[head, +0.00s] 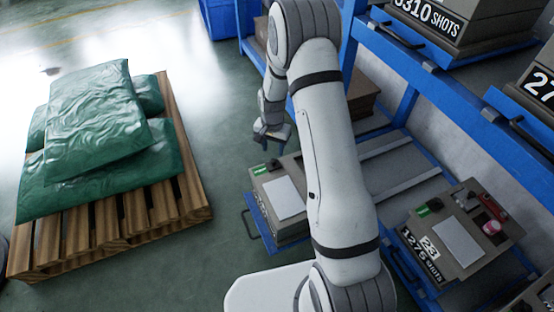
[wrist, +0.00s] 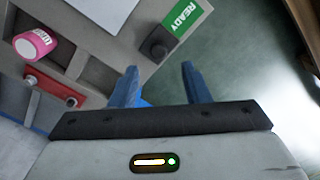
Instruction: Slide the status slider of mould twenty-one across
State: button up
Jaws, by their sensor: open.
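A grey-beige mould (head: 264,190) sits on a blue pull-out tray beside my arm; its number is hidden, so I cannot confirm it is twenty-one. The status slider of the mould in the wrist view shows a green READY label (wrist: 182,20) with a dark knob (wrist: 157,45) at its lower left end. My gripper (wrist: 159,68) is open, its two blue fingers apart with nothing between them. The knob appears just beyond the fingertips, roughly in line with the gap; contact cannot be told. In the head view my gripper (head: 272,135) is above the far end of the mould.
Mould 23 (head: 460,240), marked 1275 shots, sits to the right. A pink roll (wrist: 35,45) and a red-handled tool (wrist: 52,88) lie in the mould's recesses. Blue rack posts (head: 352,30) stand near my arm. A pallet (head: 195,190) with green sacks (head: 95,120) stands left; floor between is clear.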

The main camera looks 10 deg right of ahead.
aim_at(273, 160)
notch_tip(273, 160, down, 5)
jog(key=shift+f+b, duration=0.2)
jog(key=shift+b, duration=0.6)
grip_shut()
